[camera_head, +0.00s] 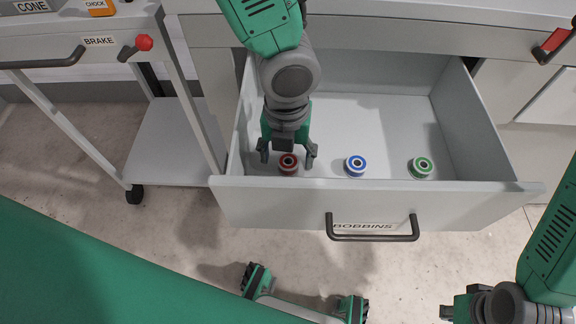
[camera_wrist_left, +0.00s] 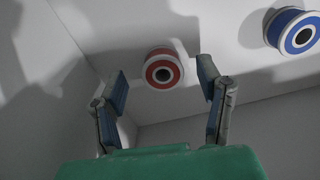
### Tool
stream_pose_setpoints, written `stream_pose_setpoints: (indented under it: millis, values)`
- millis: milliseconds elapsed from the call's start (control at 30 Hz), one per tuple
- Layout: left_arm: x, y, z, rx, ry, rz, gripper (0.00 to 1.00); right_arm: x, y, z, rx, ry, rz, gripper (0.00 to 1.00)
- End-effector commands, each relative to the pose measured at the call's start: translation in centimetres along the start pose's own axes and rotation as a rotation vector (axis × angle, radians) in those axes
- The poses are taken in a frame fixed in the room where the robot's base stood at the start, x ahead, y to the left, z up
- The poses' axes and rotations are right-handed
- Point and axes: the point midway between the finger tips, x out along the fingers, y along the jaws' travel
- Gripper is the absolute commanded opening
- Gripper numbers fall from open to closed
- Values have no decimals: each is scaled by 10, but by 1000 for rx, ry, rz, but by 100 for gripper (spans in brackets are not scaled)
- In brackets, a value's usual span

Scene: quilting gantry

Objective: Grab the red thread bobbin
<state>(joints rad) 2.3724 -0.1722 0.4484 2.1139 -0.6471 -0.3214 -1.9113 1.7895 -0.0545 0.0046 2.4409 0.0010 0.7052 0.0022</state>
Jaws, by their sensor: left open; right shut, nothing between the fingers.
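The red thread bobbin (camera_head: 288,163) stands at the front left of the open drawer (camera_head: 382,205). My left gripper (camera_head: 288,155) is open above it, with one finger on each side of the bobbin in the head view. In the left wrist view the red bobbin (camera_wrist_left: 163,70) shows between and beyond the two open fingertips (camera_wrist_left: 163,82), and I see no finger touching it. My right gripper (camera_head: 446,313) is at the bottom right, outside the drawer, shut and empty.
A blue bobbin (camera_head: 355,166) and a green bobbin (camera_head: 421,167) stand to the right in the same drawer. The drawer's front wall is close to the red bobbin. A wheeled cart (camera_head: 165,140) with a brake lever stands at the left.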

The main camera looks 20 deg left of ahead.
Motion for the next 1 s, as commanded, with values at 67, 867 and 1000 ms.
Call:
stream_pose_setpoints:
  millis: [67, 867, 1000]
  values:
    - [15, -1, 0, 1, 0, 2, 60, 9, 0, 1, 0, 0, 0, 0]
    - [10, -1, 0, 0, -1, 0, 18, 5, 0, 0, 0, 0, 0, 0]
    - [-16, -2, 0, 0, -3, -1, 18, -8, 0, 0, 0, 0, 0, 0]
